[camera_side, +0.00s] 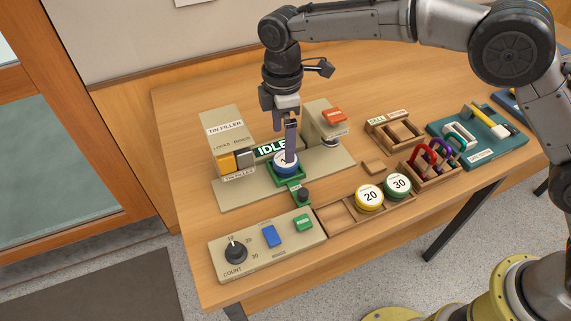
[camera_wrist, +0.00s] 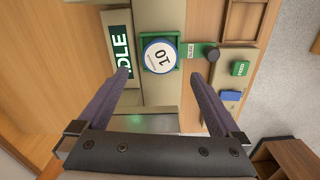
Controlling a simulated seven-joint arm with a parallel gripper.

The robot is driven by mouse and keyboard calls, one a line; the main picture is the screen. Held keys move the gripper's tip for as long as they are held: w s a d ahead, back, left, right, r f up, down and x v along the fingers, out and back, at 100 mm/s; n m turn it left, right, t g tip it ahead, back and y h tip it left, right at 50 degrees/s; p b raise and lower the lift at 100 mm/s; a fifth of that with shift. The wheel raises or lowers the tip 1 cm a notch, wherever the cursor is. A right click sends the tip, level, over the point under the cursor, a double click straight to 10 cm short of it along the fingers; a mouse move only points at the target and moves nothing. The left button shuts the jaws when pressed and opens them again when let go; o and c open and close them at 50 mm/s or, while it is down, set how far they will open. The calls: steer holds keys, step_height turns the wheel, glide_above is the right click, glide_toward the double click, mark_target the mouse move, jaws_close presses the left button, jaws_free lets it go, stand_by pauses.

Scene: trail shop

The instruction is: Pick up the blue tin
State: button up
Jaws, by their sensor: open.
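The blue tin (camera_side: 284,167) sits in a green holder (camera_side: 297,182) on the tin filler, below the IDLE sign. In the wrist view the tin (camera_wrist: 159,55) shows a white lid reading 10 with a blue rim. My gripper (camera_side: 285,150) is over the filler, and one finger hides part of the tin in the side view. In the wrist view my gripper (camera_wrist: 160,73) is open, with its fingers spread wide to either side. The tin shows ahead of the gap between the fingers. I cannot tell the exact height of the fingertips over the tin.
The tin filler (camera_side: 235,195) has raised housings on both sides of the tin. A dark knob (camera_side: 303,194) stands just in front of the holder. A control panel (camera_side: 262,262), a yellow tin (camera_side: 369,197) and a green tin (camera_side: 398,185) in a wooden tray are nearer the front.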

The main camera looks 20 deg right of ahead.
mark_target(286, 165)
steer(key=shift+d+f, duration=0.2)
steer(key=shift+f, duration=3.25)
steer(key=shift+c, duration=0.2)
steer(key=shift+r, duration=0.1)
steer(key=c, duration=1.2)
